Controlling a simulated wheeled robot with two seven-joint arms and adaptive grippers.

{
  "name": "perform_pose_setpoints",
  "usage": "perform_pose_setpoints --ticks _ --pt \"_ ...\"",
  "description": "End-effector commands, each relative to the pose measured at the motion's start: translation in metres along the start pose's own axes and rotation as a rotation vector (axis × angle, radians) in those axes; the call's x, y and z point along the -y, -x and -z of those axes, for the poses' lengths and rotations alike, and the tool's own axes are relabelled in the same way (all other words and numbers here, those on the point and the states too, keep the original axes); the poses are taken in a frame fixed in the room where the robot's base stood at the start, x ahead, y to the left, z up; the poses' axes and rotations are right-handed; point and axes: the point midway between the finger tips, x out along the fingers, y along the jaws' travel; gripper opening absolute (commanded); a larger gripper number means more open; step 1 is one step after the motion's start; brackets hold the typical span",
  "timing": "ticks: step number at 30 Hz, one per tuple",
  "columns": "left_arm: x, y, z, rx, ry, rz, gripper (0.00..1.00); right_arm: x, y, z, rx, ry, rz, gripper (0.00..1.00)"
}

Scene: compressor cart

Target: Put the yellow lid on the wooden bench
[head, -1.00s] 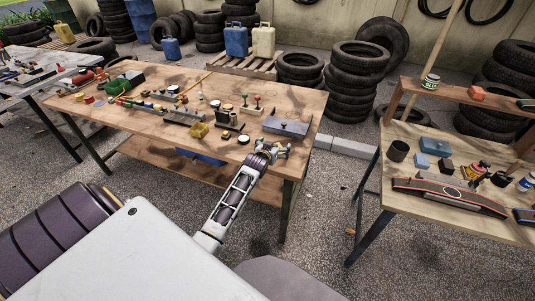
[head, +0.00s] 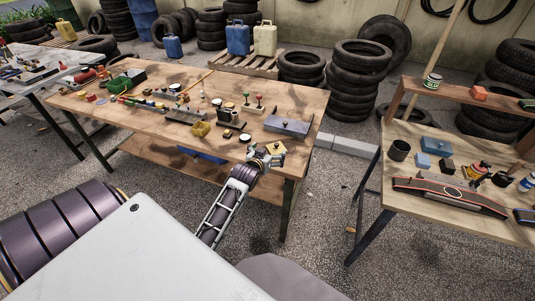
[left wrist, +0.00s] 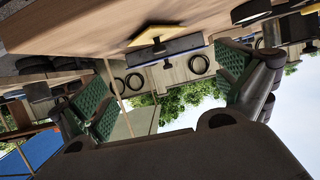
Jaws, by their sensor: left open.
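The yellow lid (head: 277,147) is a flat square plate lying on the wooden bench (head: 150,128) near its front right corner. In the left wrist view, which is upside down, the lid (left wrist: 150,34) rests on the bench top with a dark knob on it. My left gripper (head: 271,157) is at the bench's front edge, just on the near side of the lid. In the left wrist view its green-padded fingers (left wrist: 170,85) are wide apart with nothing between them. My right gripper is not in view.
A grey-blue box (head: 287,126) stands just behind the lid, and a small yellow box (head: 200,129) lies to its left. Several small parts crowd the bench's middle. A second table (head: 440,206) stands at the right, with a floor gap between.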

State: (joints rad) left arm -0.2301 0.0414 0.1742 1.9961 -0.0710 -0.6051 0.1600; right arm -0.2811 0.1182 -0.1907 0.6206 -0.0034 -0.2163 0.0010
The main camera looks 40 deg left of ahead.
Motion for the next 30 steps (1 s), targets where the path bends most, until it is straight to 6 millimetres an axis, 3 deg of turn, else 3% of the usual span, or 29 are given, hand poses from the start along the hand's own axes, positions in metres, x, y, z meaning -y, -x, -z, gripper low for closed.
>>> perform_pose_setpoints --ticks 11,30 --pt "0.000 0.013 0.000 0.000 0.000 0.000 1.00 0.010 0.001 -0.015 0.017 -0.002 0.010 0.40" --pt "0.000 0.013 0.000 0.000 0.000 0.000 1.00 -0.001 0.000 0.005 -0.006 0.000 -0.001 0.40"
